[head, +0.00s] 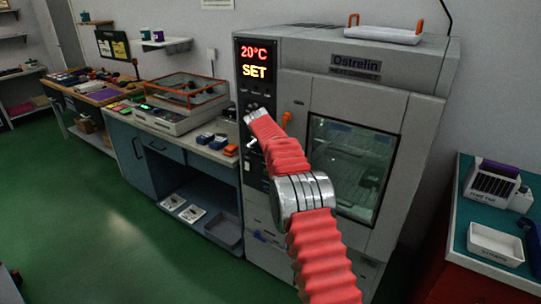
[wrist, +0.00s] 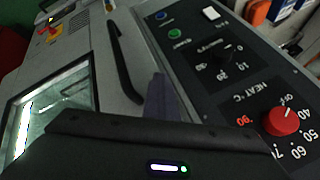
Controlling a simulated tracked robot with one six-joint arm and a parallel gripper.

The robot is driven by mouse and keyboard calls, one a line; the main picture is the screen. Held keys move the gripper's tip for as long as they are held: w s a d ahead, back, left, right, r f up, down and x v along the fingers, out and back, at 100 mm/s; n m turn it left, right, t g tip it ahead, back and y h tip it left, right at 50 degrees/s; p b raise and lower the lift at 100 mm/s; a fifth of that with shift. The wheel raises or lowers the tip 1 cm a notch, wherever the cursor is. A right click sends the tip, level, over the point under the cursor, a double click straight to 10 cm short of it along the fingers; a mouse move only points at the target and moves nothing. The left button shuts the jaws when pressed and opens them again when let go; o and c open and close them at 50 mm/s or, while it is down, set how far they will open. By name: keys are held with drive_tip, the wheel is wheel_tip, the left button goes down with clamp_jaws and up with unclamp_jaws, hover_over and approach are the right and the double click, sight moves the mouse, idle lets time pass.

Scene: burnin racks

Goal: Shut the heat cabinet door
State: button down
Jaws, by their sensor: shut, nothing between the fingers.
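The heat cabinet (head: 430,75) is a large grey unit marked Ostrelin. Its door (head: 300,92) has a dark glass window (head: 345,160) and looks flush with the front; I cannot tell if it is latched. The door also shows at the left of the wrist view (wrist: 112,105), with a long black handle (wrist: 122,62). The control panel (wrist: 205,60) carries a red heat knob (wrist: 282,121). My gripper (wrist: 160,95) is shut and empty, in front of the panel's edge beside the handle. In the head view my arm crosses the door and hides part of it.
An orange lever (head: 287,120) is at the door's upper left. The display (head: 253,62) reads 20°C SET. A blue bench (head: 160,165) with a glass-lidded box (head: 187,90) stands left. A teal-topped bench (head: 465,215) holds a white tray (head: 496,243) at right.

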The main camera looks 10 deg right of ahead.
drive_tip(key=s+a+r, duration=0.3)
drive_tip(key=a+r, duration=0.5)
drive_tip(key=shift+s+a, duration=0.2)
drive_tip(key=shift+a, duration=0.2)
idle(0.5)
